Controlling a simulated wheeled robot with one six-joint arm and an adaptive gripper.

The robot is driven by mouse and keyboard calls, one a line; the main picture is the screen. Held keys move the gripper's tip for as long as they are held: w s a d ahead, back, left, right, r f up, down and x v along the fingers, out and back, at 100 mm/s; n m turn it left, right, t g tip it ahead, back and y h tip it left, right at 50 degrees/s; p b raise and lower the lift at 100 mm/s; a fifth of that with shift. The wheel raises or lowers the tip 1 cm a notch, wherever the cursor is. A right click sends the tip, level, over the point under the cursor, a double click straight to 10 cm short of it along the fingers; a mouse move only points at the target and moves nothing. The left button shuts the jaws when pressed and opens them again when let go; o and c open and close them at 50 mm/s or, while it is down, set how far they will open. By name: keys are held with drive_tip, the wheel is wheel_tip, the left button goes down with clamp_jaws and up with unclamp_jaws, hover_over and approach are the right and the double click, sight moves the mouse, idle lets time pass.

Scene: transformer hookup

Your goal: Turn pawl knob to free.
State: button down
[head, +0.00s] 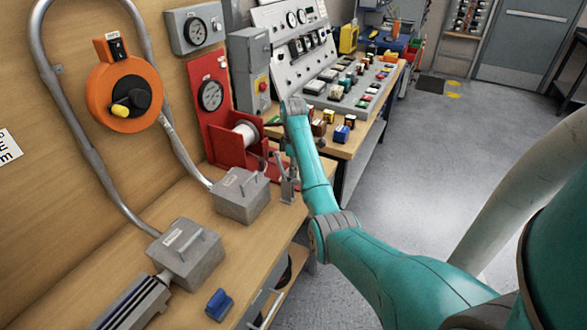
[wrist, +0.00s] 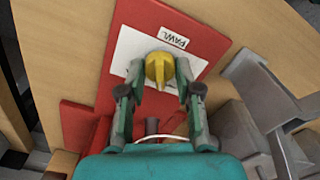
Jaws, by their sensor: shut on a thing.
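The yellow pawl knob (wrist: 159,68) sits on a white plate (wrist: 126,52) fixed to a red panel, in the wrist view. Its raised grip runs up and down in the picture. A label reading PAWL (wrist: 173,38) is just above and right of it. My gripper (wrist: 159,80) has one finger on each side of the knob and is shut on it. No other position marking can be read. In the head view the knob cannot be made out, and my arm reaches toward the red winch stand (head: 222,135).
A wire spool (head: 246,133) is on the red stand. Grey boxes with handles (head: 241,194) (head: 187,255) and a blue block (head: 219,304) are on the wooden bench. An orange reel with a knob (head: 124,92) is on the wall. A control console (head: 350,98) stands behind. Open floor lies right.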

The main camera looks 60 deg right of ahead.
drive_tip(key=shift+f+n, duration=0.1)
drive_tip(key=shift+n, duration=1.6)
drive_tip(key=c, duration=0.8)
unclamp_jaws()
